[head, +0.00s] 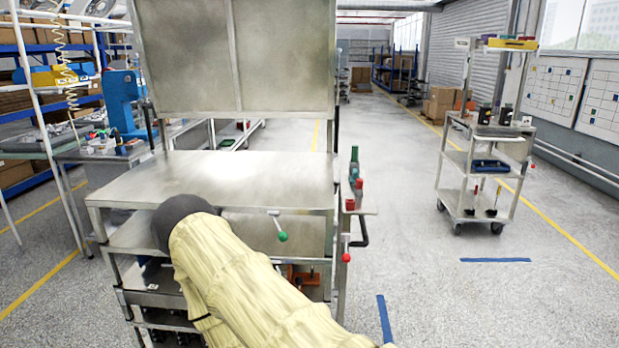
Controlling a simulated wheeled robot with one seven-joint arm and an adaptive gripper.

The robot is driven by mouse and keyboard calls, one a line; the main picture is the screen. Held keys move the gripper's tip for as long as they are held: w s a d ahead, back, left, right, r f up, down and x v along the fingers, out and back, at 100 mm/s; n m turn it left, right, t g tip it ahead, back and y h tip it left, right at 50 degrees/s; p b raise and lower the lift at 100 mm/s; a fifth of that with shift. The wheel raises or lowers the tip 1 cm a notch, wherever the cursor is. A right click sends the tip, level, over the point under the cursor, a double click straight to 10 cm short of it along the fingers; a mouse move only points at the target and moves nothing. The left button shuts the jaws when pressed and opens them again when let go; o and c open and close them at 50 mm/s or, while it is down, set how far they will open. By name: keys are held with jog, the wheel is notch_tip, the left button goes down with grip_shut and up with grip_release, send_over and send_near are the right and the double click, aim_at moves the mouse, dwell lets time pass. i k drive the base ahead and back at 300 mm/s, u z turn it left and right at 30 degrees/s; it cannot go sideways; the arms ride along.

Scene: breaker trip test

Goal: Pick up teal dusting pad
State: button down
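I cannot make out a teal dusting pad for certain. A small dark green-teal item (354,160) stands on the narrow side shelf (366,211) at the right of the metal workbench, next to red items; it is too small to tell what it is. My arm, in a cream sleeve with a dark rounded end, reaches up from the bottom over the front left of the workbench. My gripper is not visible; the arm hides that area and part of the lower shelves.
The metal workbench (250,170) has a bare top and a tall back panel. Levers with green (282,236) and red (346,257) knobs stick out at its front right. A wheeled cart (478,160) stands at the right. The floor between is clear. A cluttered bench is at the left.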

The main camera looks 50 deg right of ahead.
aim_at(355, 175)
jog(key=z, duration=1.75)
